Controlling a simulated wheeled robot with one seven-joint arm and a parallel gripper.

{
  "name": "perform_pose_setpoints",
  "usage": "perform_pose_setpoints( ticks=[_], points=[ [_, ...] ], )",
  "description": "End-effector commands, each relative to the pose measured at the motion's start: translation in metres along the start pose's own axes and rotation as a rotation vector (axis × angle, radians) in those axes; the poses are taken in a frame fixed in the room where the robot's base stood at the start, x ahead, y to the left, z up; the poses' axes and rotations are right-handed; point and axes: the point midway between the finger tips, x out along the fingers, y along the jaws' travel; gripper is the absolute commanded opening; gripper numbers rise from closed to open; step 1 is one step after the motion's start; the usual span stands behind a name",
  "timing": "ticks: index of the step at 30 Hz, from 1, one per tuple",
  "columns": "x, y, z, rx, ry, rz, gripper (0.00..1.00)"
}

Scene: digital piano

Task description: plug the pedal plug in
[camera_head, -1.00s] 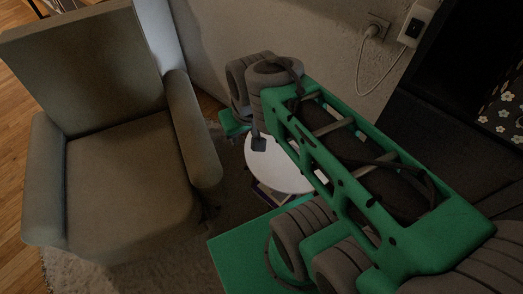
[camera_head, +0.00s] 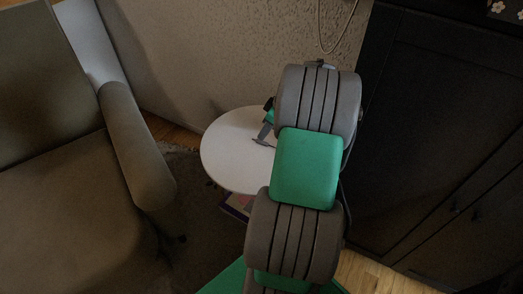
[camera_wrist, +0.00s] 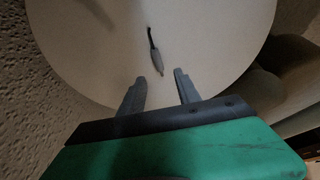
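The pedal plug (camera_wrist: 156,60), a slim grey plug with a short dark end, lies on the round white table (camera_wrist: 205,30) in the wrist view. My gripper (camera_wrist: 158,77) is open and empty, its two grey fingers pointing towards the plug, whose near end lies just ahead of the gap between them. In the head view, the white table (camera_head: 222,155) is partly covered by my arm, and one finger of my gripper (camera_head: 266,131) shows above it. The plug cannot be made out clearly there. No socket for the plug is visible.
An armchair (camera_head: 60,210) stands left of the table. A black cabinet-like piece of furniture (camera_head: 430,150) stands close on the right. A textured wall (camera_head: 215,50) is behind, with a pale cable (camera_head: 322,38) hanging on it. Something purple (camera_head: 237,205) lies under the table.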

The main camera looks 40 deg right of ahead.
Motion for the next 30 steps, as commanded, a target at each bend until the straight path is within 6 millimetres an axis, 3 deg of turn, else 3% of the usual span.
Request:
perform_pose_setpoints(
  ticks=[10,17,30],
  points=[
    [0.055,0.0,0.002,0.001,-0.003,-0.001,0.39],
    [0.059,0.0,0.001,0.001,-0.002,0.001,0.39],
    [0.058,0.001,0.001,0.002,-0.003,0.001,0.05]
  ],
)
